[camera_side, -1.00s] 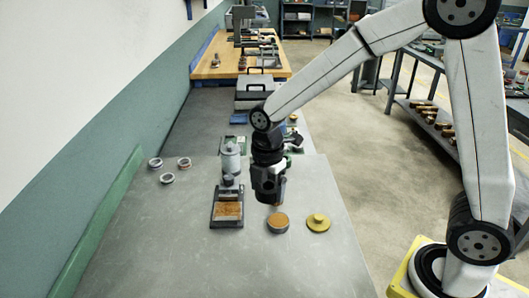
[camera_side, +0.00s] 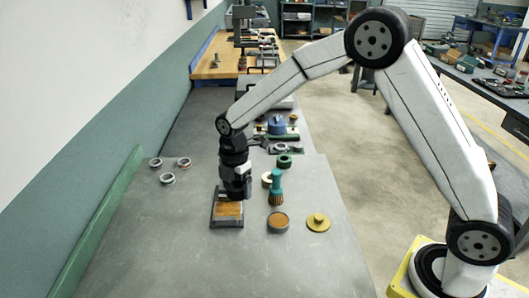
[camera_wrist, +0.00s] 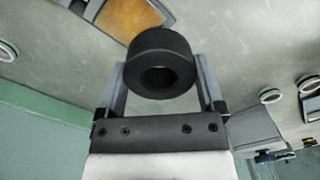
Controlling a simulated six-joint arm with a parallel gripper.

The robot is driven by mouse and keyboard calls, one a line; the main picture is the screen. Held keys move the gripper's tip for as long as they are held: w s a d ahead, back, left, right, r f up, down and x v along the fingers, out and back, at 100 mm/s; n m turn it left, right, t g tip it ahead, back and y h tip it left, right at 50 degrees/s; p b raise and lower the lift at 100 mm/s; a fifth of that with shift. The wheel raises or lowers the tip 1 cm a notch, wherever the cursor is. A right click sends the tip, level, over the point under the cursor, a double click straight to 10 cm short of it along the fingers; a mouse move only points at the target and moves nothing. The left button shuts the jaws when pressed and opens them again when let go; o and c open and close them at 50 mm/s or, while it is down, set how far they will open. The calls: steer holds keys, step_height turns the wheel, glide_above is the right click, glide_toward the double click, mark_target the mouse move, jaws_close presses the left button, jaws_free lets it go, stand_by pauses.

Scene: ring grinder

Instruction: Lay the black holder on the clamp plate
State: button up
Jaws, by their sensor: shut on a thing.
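The black holder (camera_wrist: 160,44), a short thick cylinder with a round hole, is between the two fingers of my gripper (camera_wrist: 160,80) in the wrist view. My gripper is shut on it. In the side view my gripper (camera_side: 237,192) points down at the back right part of a dark-framed plate with a brown face (camera_side: 228,210), which looks like the clamp plate. The plate's brown corner also shows at the top left of the wrist view (camera_wrist: 122,16). Whether the holder touches the plate, I cannot tell.
A brown-topped disc (camera_side: 278,223) and a yellow knobbed disc (camera_side: 318,223) lie right of the plate. A teal-handled brush (camera_side: 276,187) stands behind them. Several metal rings (camera_side: 168,179) lie at the left. The front of the table is clear.

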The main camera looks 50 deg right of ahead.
glide_above(227, 211)
steer(key=shift+s+f, duration=0.2)
steer(key=shift+f, duration=2.3)
steer(key=shift+w+f, duration=0.15)
steer(key=shift+f, duration=0.05)
steer(key=shift+w+f, duration=0.1)
steer(key=shift+f, duration=1.55)
steer(key=shift+f, duration=0.1)
steer(key=o, duration=1)
step_height(227, 211, up, 12)
steer(key=shift+r, duration=0.15)
